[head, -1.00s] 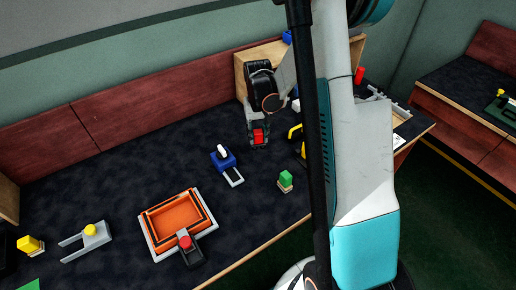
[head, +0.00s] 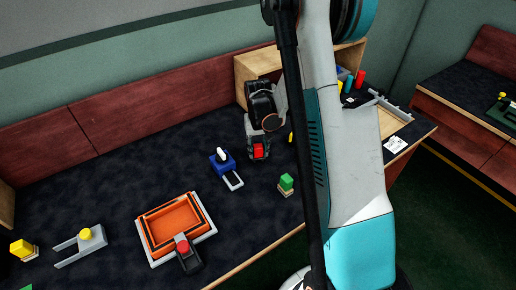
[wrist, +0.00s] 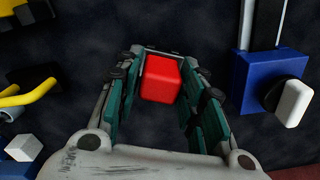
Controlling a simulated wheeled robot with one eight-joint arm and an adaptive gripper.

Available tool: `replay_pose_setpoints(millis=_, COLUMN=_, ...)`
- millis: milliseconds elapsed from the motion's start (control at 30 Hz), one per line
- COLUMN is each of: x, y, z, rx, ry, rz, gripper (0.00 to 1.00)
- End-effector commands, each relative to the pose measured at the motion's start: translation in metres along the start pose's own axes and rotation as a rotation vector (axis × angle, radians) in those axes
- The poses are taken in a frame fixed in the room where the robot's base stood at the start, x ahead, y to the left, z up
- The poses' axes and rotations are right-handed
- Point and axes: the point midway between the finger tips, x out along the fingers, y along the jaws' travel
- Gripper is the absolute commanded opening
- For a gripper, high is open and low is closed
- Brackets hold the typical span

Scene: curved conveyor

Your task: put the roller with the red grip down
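The roller's red grip (head: 258,150) shows at the lower end of my gripper (head: 257,144) in the head view, over the dark worktop. In the wrist view the red grip (wrist: 161,80) sits between the teal pads of my gripper (wrist: 164,72). The fingers are closed in on both sides of it. The rest of the roller is mostly hidden beneath the grip, so I cannot tell whether it touches the worktop.
A blue block with a white knob (head: 222,163) lies left of my gripper. A green block (head: 287,182) stands to the right and nearer. An orange tray (head: 146,230) with a red-knobbed black piece (head: 186,257) lies front left. A yellow handle (wrist: 28,94) is close by.

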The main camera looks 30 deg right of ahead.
Motion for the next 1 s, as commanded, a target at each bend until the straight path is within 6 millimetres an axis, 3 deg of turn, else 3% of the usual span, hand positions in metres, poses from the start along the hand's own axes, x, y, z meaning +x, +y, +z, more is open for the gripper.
replay_pose_setpoints(millis=467, x=-0.005, y=0.000, z=0.000, rx=0.000, ry=0.000, rz=0.000, gripper=0.51)
replay_pose_setpoints(millis=1000, x=-0.105, y=0.000, z=0.000, rx=0.000, ry=0.000, rz=0.000, gripper=0.51)
